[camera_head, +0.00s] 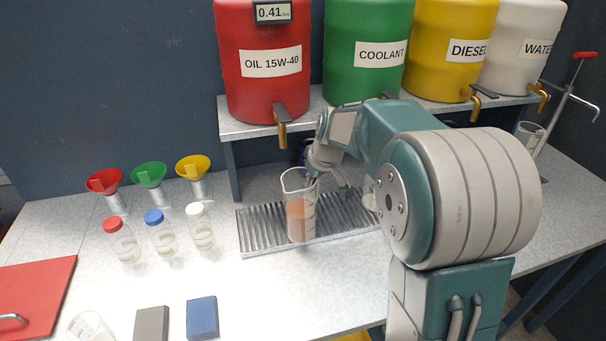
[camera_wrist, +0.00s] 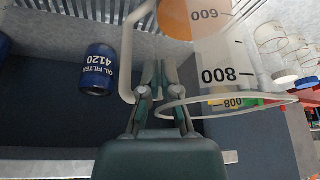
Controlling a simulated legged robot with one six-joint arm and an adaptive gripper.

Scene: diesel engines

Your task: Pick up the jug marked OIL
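A clear measuring jug (camera_head: 299,222) with orange-brown liquid stands upright on the slotted drip tray (camera_head: 262,228). No OIL mark is readable on it. My gripper (camera_head: 322,178) is at the jug's upper right in the head view, partly hidden by my own arm. In the wrist view the jug (camera_wrist: 213,52) shows its scale numbers and rim, and its clear handle (camera_wrist: 127,60) loops beside my gripper (camera_wrist: 160,72). The two fingers are close together at the handle loop, overlapping it in the picture. Whether they clamp any part of the handle is not clear.
A red OIL 15W-40 drum (camera_head: 264,85) stands on the shelf above, its tap (camera_head: 282,130) over the tray area. An oil filter (camera_wrist: 98,70) lies near the handle. Funnels (camera_head: 149,175) and capped bottles (camera_head: 160,232) stand left.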

